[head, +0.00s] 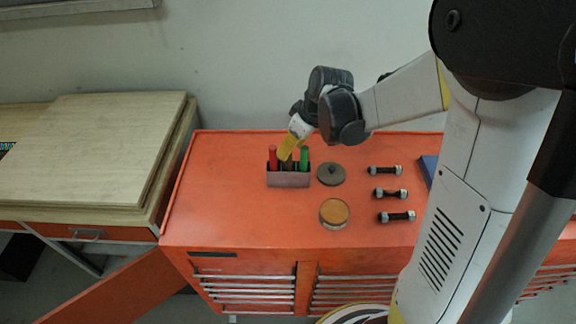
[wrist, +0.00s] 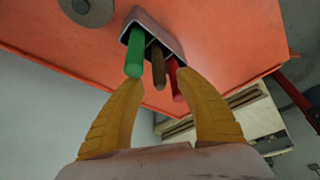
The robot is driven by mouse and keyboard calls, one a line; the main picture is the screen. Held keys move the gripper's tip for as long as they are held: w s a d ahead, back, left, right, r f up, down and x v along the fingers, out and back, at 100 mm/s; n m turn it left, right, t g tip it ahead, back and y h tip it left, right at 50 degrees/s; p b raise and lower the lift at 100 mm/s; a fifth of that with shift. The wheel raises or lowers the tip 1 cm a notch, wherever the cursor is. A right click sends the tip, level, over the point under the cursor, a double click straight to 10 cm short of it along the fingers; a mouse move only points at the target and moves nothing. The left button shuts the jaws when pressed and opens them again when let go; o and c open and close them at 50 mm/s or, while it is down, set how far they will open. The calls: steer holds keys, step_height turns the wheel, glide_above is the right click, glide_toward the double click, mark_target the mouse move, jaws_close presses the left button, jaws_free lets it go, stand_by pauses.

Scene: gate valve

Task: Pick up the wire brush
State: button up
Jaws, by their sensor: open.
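A small grey holder (head: 289,180) stands on the orange cabinet with three upright handles in it: red (head: 272,158), brown (head: 288,164) and green (head: 304,157). The wire brush is probably the brown-handled one; the lower ends are hidden inside the holder. My gripper (head: 287,150) is just above the holder. In the wrist view my gripper (wrist: 157,82) is open, with the brown handle (wrist: 158,68) in the gap between its yellow fingertips. The green handle (wrist: 134,55) is close by the left fingertip and the red handle (wrist: 178,84) is partly behind the right one.
A dark lidded disc (head: 331,174) and a round tin with a tan top (head: 334,213) lie right of the holder. Several dark bolts (head: 391,193) and a blue item (head: 428,168) are further right. The cabinet top (head: 220,190) left of the holder is clear.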

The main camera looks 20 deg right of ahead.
steer(key=shift+x, duration=0.95)
jaws_close()
